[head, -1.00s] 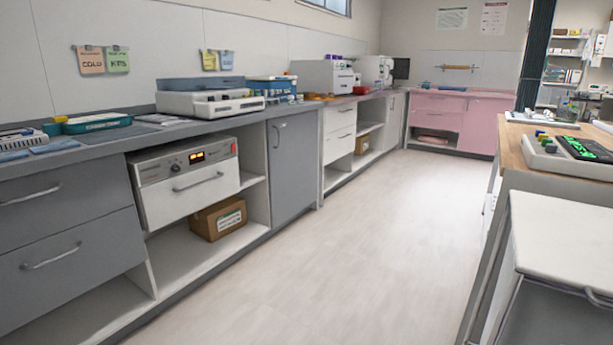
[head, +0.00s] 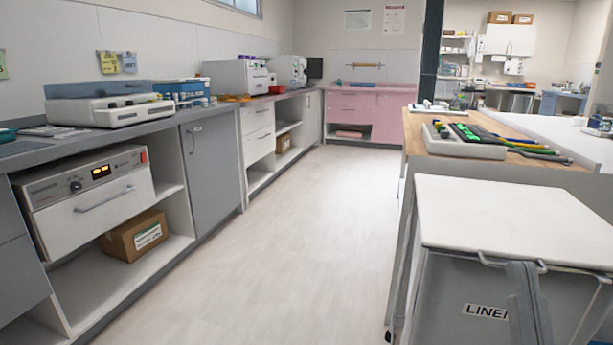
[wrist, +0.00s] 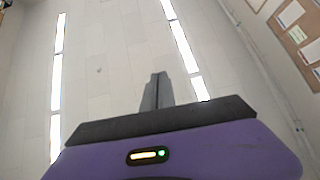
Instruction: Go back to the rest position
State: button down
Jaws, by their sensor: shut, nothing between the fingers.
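My gripper (wrist: 156,92) shows in the wrist view, its dark fingers together and empty in front of the purple wrist housing (wrist: 190,155). Behind it is the ceiling with long light strips, so the gripper points upward. No object touches the fingers.
A grey counter (head: 160,121) with devices runs along the left. At the right stand a white-topped linen cart (head: 520,215) and a wooden-topped bench (head: 440,146). Pink cabinets (head: 390,115) close the far end. The pale floor (head: 310,240) between is clear.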

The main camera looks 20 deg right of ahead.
jog(key=s+a+f+g+y, duration=0.3)
jog(key=f, duration=0.7)
jog(key=s+a+f+g+y, duration=0.2)
jog(key=s+a+f, duration=0.1)
jog(key=f, duration=0.6)
jog(key=s+a+f+n+g+y, duration=0.2)
jog(key=s+f+y, duration=0.1)
jog(key=s+f, duration=0.3)
jog(key=s+a+f+n+g+y, duration=0.1)
jog(key=s+a+f+g+y, duration=0.25)
jog(key=s, duration=0.35)
notch_tip(320, 180, up, 30)
jog(key=p, duration=3.1)
jog(key=shift+d+n+t, duration=0.3)
jog(key=shift+d+t, duration=0.05)
jog(key=shift+t, duration=0.1)
jog(key=shift+r+h, duration=0.1)
jog(key=shift+h, duration=0.15)
